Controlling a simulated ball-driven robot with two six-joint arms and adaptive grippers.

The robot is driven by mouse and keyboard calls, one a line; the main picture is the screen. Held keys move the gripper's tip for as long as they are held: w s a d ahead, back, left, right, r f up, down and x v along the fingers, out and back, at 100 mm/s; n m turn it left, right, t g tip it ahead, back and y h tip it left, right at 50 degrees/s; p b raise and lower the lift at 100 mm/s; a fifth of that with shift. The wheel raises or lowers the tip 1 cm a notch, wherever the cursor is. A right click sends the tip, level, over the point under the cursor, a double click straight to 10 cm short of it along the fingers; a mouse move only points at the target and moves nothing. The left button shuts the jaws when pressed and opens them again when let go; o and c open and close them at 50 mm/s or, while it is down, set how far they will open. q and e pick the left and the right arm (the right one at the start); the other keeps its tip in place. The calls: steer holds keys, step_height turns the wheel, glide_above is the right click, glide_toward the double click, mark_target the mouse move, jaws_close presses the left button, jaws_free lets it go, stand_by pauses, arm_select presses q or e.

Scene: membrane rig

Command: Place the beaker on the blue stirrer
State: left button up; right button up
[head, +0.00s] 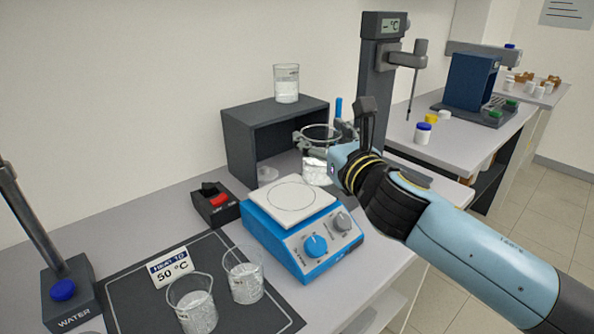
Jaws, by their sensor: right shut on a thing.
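The blue stirrer (292,237) stands on the bench, with a white square top plate marked with a circle and two knobs on its front. The top plate is bare. My right gripper (321,137) is shut on a clear glass beaker (316,172) with whitish contents, gripping it near the rim. The beaker is upright, just behind and right of the top plate; I cannot tell its height above the bench. Part of its right side is hidden by my gripper. My left gripper is not in view.
Two beakers (243,274) (193,303) stand on a dark mat (130,298) near a "50 °C" sign (170,268). A dark shelf (262,124) behind the stirrer bears another beaker (286,84). A red-switched box (214,203) is left of the stirrer. A tall stand (376,85) rises behind my gripper.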

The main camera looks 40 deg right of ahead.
steer(key=shift+w+a+f+b, duration=0.15)
steer(key=shift+w+f+b, duration=2.6)
steer(key=shift+w+f, duration=2)
steer(key=shift+f, duration=0.15)
steer(key=o, duration=1.4)
